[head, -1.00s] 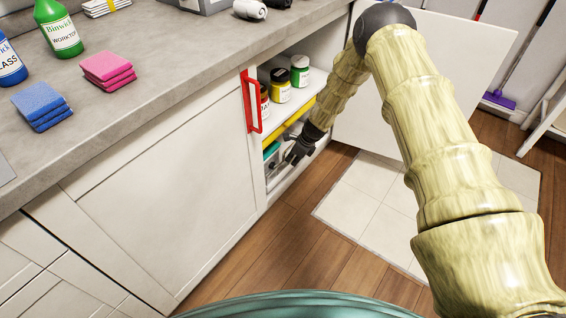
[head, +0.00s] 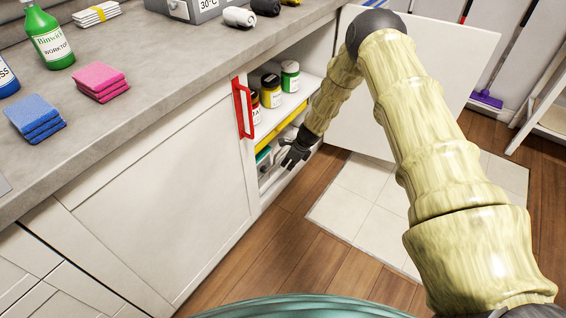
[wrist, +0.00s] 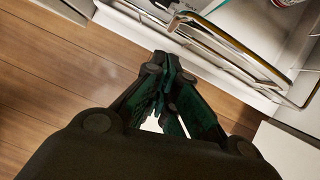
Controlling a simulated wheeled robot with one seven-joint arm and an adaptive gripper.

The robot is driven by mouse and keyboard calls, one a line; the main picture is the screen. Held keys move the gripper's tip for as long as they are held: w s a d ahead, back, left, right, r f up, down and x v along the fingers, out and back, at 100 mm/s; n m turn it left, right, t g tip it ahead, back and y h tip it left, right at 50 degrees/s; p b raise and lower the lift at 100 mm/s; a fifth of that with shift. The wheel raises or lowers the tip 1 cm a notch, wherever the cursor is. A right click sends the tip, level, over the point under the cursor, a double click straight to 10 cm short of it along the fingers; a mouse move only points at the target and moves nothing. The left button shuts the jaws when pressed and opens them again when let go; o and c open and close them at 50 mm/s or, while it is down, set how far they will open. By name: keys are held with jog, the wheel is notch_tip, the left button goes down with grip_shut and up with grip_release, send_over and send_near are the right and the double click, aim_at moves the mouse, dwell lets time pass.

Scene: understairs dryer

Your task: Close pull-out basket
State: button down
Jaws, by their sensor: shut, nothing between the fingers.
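The pull-out basket shows in the wrist view as bent metal wire rails (wrist: 232,52) with a pale base, at the upper right. In the head view it is mostly hidden low in the open cabinet, where small items show beside my gripper. My gripper (head: 290,158) is at the cabinet's lower opening, in front of the basket area. In the wrist view its fingers (wrist: 165,92) are together and empty, beside the rails. I cannot tell whether they touch the basket.
A red handle (head: 243,108) stands on the cabinet's front edge. Several jars (head: 271,91) stand on the shelf above a yellow strip. A white door (head: 432,70) is open behind my arm. The worktop (head: 150,85) overhangs the cabinet. Wood floor and pale tiles (head: 365,205) are clear in front.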

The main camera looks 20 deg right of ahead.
jog(key=s+d+p+v, duration=0.1)
jog(key=p+v, duration=0.1)
jog(key=v, duration=0.8)
